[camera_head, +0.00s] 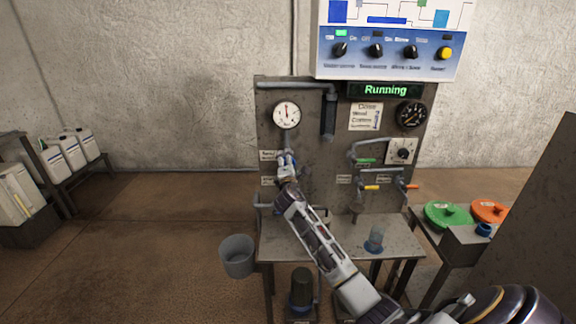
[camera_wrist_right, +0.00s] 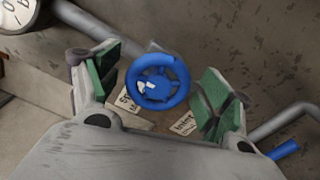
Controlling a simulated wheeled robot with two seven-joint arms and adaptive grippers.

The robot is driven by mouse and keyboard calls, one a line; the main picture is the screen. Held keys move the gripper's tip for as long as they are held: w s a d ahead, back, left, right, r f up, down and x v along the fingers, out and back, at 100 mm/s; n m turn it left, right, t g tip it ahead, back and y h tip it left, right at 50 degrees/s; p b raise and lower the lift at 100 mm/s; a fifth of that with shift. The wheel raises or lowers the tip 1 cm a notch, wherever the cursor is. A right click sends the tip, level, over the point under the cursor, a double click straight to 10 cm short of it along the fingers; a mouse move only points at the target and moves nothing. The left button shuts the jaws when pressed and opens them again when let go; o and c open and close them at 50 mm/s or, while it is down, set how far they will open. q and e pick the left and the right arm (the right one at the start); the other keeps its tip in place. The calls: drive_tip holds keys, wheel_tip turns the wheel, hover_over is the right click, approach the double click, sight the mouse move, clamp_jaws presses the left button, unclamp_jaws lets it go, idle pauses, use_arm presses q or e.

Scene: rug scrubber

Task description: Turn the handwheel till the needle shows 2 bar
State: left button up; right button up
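The blue handwheel (camera_wrist_right: 168,99) shows in the right wrist view, on a pipe in front of the grey panel. My right gripper (camera_wrist_right: 155,92) is open, with one green-padded finger on each side of the wheel and gaps to both. In the head view my right gripper (camera_head: 287,168) is at the panel's left part, below the white round gauge (camera_head: 286,115), and largely covers the wheel. The gauge's red needle points about straight up; its numbers are too small to read. Part of the white dial (camera_wrist_right: 18,14) shows in the wrist view. My left gripper is not in view.
A black gauge (camera_head: 410,115), a lit "Running" display (camera_head: 386,90) and valves with green, yellow and orange handles are on the panel's right. Pipes run beside the wheel. A bench (camera_head: 345,238) juts out below, with a grey bucket (camera_head: 238,257) at its left.

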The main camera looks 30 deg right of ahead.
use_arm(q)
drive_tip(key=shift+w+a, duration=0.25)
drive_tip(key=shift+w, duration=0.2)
use_arm(e)
drive_tip(key=v, duration=1.2)
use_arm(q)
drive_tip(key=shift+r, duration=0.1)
use_arm(e)
drive_tip(key=shift+s, duration=0.15)
idle(0.4)
use_arm(q)
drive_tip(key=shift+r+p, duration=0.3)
drive_tip(key=shift+p, duration=0.05)
use_arm(e)
drive_tip(key=v, duration=0.8)
drive_tip(key=shift+s+a, duration=0.15)
drive_tip(key=shift+s, duration=0.2)
